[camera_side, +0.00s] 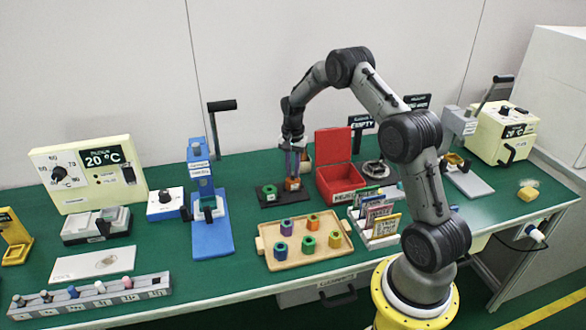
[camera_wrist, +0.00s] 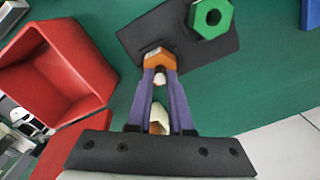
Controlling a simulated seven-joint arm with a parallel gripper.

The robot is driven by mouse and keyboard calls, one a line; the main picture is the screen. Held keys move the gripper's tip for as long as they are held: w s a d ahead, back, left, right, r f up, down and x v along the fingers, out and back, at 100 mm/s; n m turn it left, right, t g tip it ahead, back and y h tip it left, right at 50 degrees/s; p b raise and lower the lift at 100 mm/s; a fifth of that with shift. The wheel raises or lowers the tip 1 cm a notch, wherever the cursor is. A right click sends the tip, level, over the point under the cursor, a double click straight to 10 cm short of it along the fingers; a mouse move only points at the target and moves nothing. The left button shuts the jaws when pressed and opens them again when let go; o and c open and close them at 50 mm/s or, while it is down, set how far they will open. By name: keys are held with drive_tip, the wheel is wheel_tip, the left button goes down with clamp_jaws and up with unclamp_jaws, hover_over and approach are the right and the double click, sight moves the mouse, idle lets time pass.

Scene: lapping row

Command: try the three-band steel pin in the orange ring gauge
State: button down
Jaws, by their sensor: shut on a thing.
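My gripper (camera_wrist: 159,82) is shut, pointing down over the black stand plate (camera_side: 268,199). Between its fingertips, in the wrist view, shows the pale rounded end of the steel pin (camera_wrist: 160,78); its bands cannot be made out. The orange ring gauge (camera_wrist: 157,57), a hexagonal block, is right at the fingertips on the plate, and it also shows below the gripper in the side view (camera_side: 293,184). The fingers hide the ring's bore, so I cannot tell how far the pin is inside it. A green ring gauge (camera_wrist: 211,17) sits beside it on the plate.
An open red box (camera_side: 334,160) stands just right of the gripper. A wooden tray (camera_side: 290,262) with several coloured ring gauges lies in front. A grey rack (camera_side: 75,306) with several pins is at front left. A blue press (camera_side: 206,225) stands left.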

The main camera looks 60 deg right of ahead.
drive_tip(key=shift+f, duration=0.1)
drive_tip(key=c, duration=0.7)
unclamp_jaws()
drive_tip(key=shift+c, duration=0.2)
drive_tip(key=shift+f, duration=0.1)
wheel_tip(320, 180, up, 14)
